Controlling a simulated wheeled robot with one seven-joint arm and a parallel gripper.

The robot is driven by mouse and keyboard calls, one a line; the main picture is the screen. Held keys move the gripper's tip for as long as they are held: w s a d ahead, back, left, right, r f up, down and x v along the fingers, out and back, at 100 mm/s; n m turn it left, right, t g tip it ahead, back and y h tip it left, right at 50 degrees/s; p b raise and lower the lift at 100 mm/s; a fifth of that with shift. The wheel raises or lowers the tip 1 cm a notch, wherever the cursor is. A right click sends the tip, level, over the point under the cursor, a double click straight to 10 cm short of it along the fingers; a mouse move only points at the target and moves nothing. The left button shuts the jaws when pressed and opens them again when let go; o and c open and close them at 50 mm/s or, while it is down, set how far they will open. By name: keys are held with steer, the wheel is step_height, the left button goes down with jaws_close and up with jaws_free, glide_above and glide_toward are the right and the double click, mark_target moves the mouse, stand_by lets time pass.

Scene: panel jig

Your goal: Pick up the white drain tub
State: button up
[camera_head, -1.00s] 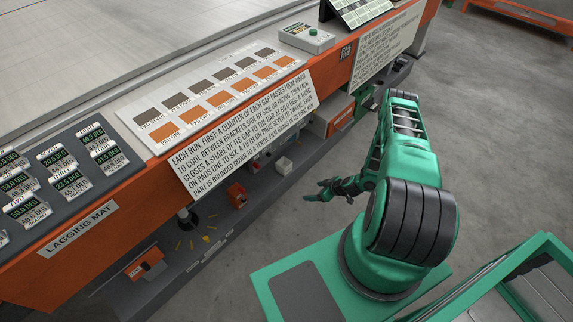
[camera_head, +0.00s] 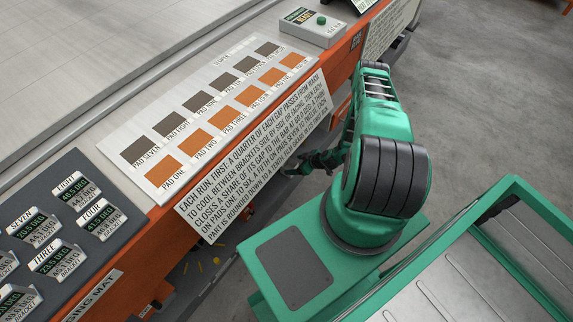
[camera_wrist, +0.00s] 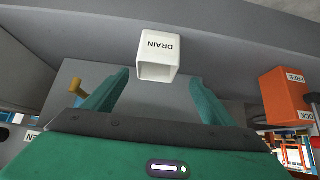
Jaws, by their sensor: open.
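The white drain tub (camera_wrist: 158,52) is a small white box marked DRAIN. In the wrist view it stands on a grey surface, upper middle, just beyond my fingertips and roughly centred between them. My gripper (camera_wrist: 157,85) is open, with its green fingers spread and nothing between them. In the head view my gripper (camera_head: 290,170) reaches in under the bench edge at the middle. The tub is hidden in the head view behind the bench and its sign.
An orange box (camera_wrist: 286,95) marked FREE stands right of the tub. A yellow-orange piece (camera_wrist: 77,88) lies left of my left finger. Above the shelf, the bench's orange edge (camera_head: 150,230) and a hanging text sign (camera_head: 255,145) overhang. Open grey floor (camera_head: 480,90) lies at right.

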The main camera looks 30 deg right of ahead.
mark_target(284, 165)
steer(key=shift+d+x, duration=0.15)
steer(key=shift+x, duration=2.4)
steer(key=shift+d+x, duration=0.2)
steer(key=shift+x, duration=2.35)
steer(key=shift+w, duration=0.15)
steer(key=c, duration=1.1)
